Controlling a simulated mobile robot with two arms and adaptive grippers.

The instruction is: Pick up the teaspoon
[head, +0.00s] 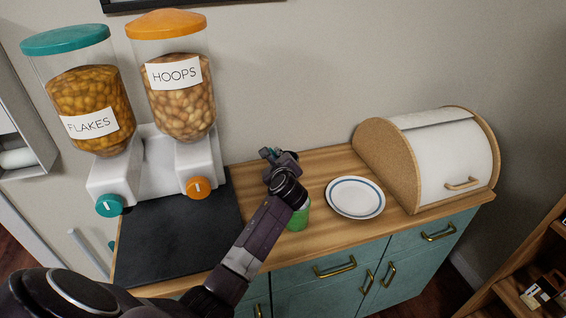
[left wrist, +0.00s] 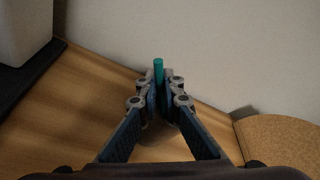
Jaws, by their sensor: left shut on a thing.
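My left gripper (left wrist: 159,88) is shut on the teaspoon (left wrist: 158,68), of which only a thin teal handle end shows, standing up between the fingertips in the left wrist view. The rest of the teaspoon is hidden by the fingers. In the head view my left gripper (head: 271,154) is above the back of the wooden counter, near the wall, left of the plate. The teaspoon cannot be made out clearly there. My right gripper is not in view.
A green cup (head: 301,218) stands on the wooden counter (head: 330,163), partly hidden behind my left arm. A white plate with blue rings (head: 355,197) lies to its right, then a bread box (head: 440,165). Two cereal dispensers (head: 170,160) and a dark mat (head: 175,245) are at left.

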